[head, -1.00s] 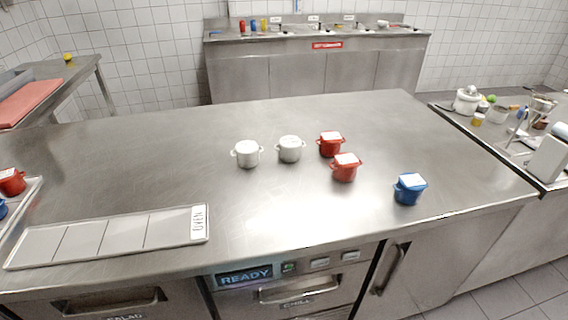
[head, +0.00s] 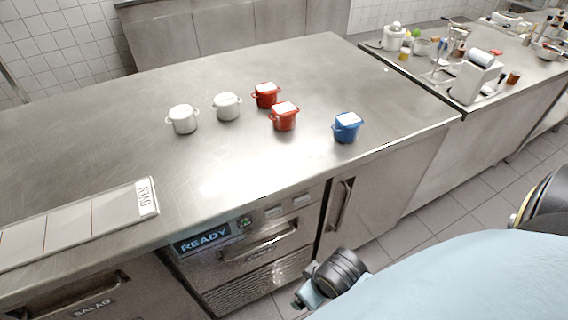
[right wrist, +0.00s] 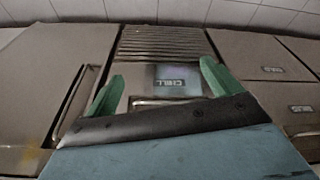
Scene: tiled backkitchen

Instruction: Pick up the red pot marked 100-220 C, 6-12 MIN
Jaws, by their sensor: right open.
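Two small red pots with white labels on top stand on the steel counter in the head view, the farther red pot (head: 265,100) and the nearer red pot (head: 284,121). The writing on both labels is too small to read, so I cannot tell which is marked 100-220 C, 6-12 MIN. My right gripper (right wrist: 160,86) shows in the right wrist view with its two green fingers wide apart and nothing between them. It faces the cabinet fronts, away from the pots. In the head view my right arm is at the lower right. My left gripper is out of view.
Two white pots (head: 183,122) stand left of the red pots, and a blue pot (head: 346,131) stands to their right. A tray marked OVEN (head: 147,196) lies at the counter's left front. The counter (head: 230,168) is clear in front of the pots.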

